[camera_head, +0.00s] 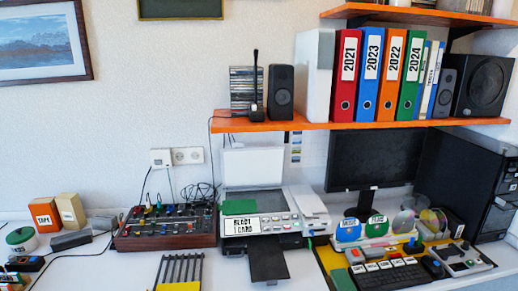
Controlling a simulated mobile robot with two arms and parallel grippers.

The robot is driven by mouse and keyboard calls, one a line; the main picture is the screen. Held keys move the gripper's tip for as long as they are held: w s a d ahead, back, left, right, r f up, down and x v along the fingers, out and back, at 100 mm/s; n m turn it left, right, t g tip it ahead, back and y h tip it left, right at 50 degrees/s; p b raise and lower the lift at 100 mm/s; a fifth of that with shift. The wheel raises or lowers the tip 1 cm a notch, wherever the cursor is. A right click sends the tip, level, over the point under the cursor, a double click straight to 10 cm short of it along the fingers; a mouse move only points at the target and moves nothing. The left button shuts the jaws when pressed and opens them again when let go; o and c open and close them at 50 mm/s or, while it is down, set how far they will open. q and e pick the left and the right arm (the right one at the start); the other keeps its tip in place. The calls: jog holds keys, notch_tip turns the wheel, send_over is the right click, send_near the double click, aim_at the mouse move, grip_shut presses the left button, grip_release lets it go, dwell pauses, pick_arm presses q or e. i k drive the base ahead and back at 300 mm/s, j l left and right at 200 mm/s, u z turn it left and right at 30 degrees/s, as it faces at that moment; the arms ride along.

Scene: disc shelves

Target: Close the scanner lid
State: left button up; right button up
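A white printer-scanner (270,210) stands on the desk near the middle of the view. Its scanner lid (252,167) is open and stands almost upright at the back, against the wall side. The scanner bed under the lid is exposed. A dark paper tray (268,260) sticks out from the front of the scanner. Neither of my grippers shows in this view.
A mixer (165,228) stands close on the scanner's left, and a keyboard (393,276) with a disc stand (364,229) is on its right. A dark slatted rack (180,271) is in front left. An orange shelf (365,125) with binders overhangs behind the lid.

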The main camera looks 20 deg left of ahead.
aim_at(254, 167)
jog(key=i+l, duration=0.1)
jog(key=i+l+u, duration=0.4)
jog(key=i, duration=0.15)
jog(key=i+l+u, duration=0.4)
jog(key=i+l, duration=0.05)
jog(key=l, duration=0.05)
